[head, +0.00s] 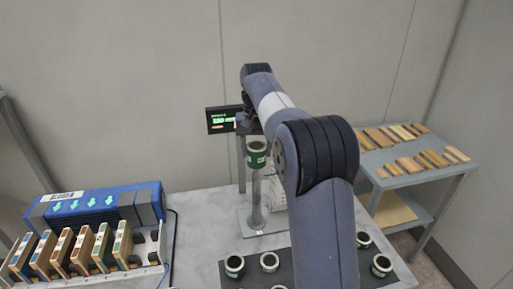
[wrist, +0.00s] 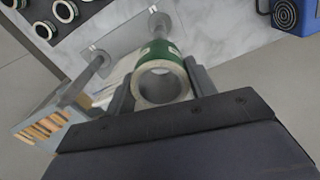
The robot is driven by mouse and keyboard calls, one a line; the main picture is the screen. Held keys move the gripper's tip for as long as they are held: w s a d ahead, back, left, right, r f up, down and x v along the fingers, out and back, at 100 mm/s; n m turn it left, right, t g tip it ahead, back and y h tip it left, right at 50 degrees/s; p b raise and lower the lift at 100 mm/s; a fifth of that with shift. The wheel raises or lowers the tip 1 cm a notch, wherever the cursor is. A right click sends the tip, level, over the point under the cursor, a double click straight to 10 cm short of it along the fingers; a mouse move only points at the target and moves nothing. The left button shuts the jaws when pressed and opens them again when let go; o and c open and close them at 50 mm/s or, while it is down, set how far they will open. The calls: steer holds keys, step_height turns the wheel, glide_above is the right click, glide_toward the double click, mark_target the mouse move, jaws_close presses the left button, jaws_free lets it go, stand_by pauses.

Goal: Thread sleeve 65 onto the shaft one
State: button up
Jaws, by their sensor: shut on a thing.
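My gripper (wrist: 160,92) is shut on a green sleeve (wrist: 161,62) with pale ends. The sleeve also shows in the head view (head: 256,155), upright, with a white label too small to read. A grey metal shaft (head: 256,205) stands on a plate directly below the sleeve in the head view. In the wrist view, a grey post end (wrist: 159,22) shows just beyond the sleeve, and another post (wrist: 97,60) stands to its left. I cannot tell whether the sleeve touches the shaft's top. My arm hides part of the area to the right.
Several other sleeves (head: 234,265) stand on a dark mat (head: 290,265) at the table's front. A blue device (head: 95,205) and a rack of panels (head: 75,250) are at left. A side table (head: 405,178) with wooden samples is at right.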

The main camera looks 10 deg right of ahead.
mark_target(257, 160)
steer(key=shift+f+b, duration=0.6)
steer(key=shift+f, duration=0.7)
steer(key=shift+f, duration=0.1)
steer(key=shift+f+b, duration=0.5)
steer(key=shift+f, duration=0.45)
steer(key=o, duration=1.1)
steer(key=shift+o, duration=0.4)
steer(key=o, duration=0.3)
steer(key=shift+o, duration=0.2)
steer(key=shift+r, duration=0.1)
